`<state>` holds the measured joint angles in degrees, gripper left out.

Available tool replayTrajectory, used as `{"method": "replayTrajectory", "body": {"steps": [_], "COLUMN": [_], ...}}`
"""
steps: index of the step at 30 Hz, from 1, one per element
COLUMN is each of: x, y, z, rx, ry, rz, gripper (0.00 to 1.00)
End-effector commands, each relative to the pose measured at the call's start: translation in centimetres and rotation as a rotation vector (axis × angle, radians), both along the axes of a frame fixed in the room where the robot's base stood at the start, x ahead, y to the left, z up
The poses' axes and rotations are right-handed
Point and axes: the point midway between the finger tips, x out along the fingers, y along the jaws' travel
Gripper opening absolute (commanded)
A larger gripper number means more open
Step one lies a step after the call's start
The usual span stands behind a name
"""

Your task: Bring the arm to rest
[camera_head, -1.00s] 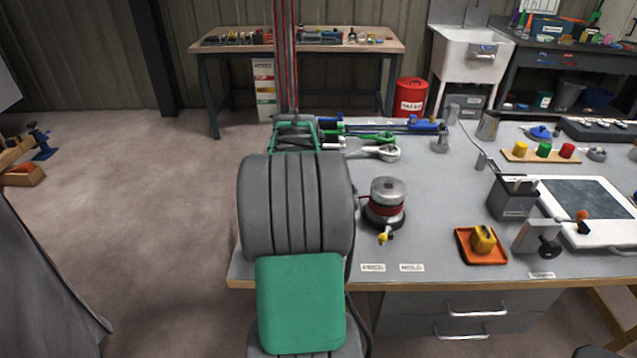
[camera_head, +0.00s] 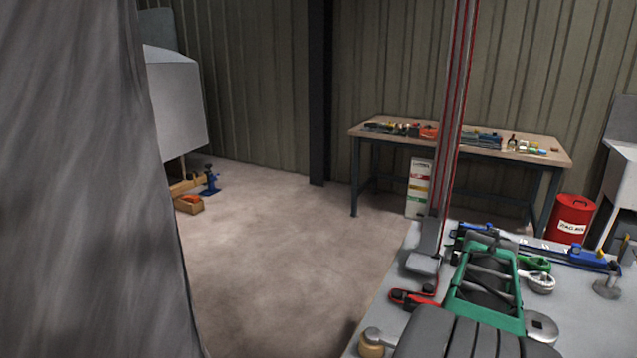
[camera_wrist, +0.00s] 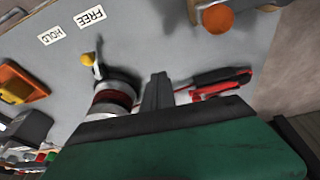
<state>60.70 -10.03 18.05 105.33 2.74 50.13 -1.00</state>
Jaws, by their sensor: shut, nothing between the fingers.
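My gripper (camera_wrist: 157,92) shows in the wrist view with its dark fingers together and nothing between them. It is over the grey bench top (camera_wrist: 150,30), beside a round winch-like device with a dark red band (camera_wrist: 112,98) and a yellow knob. I cannot tell whether the fingers touch anything. In the head view my arm, grey and green, is at the lower right over the bench; the fingertips cannot be made out there.
A red-handled tool (camera_wrist: 215,83) lies close by the fingers. An orange tray (camera_wrist: 38,94) is farther left. In the head view, blue clamps (camera_head: 585,258) lie behind the arm, a grey curtain (camera_head: 90,180) hangs at left, and open floor (camera_head: 270,250) lies between.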

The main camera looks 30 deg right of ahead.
Motion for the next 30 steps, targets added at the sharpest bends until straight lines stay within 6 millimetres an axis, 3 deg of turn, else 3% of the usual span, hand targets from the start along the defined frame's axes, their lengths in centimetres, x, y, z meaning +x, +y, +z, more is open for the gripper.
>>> {"method": "replayTrajectory", "body": {"steps": [1, 3, 9, 14, 18, 21, 24, 30], "x": [-1.0, -1.3, 1.2, 3.7, 6.5, 7.2, 7.3, 7.3], "y": [2.2, 5.8, 17.3, 27.1, 34.6, 38.3, 40.3, 40.6], "z": [-1.5, -2.7, -3.4, -1.8, 2.2, 3.5, 3.6, 3.5], "rx": [0.043, 0.090, 0.144, 0.115, 0.043, 0.025, 0.026, 0.026], "ry": [0.019, 0.040, 0.081, 0.080, 0.016, -0.008, -0.008, -0.007], "rz": [0.003, 0.040, 0.294, 0.609, 0.896, 1.030, 1.092, 1.100], "gripper": [0.00, 0.00, 0.00, 0.00, 0.00, 0.00, 0.00, 0.00]}}
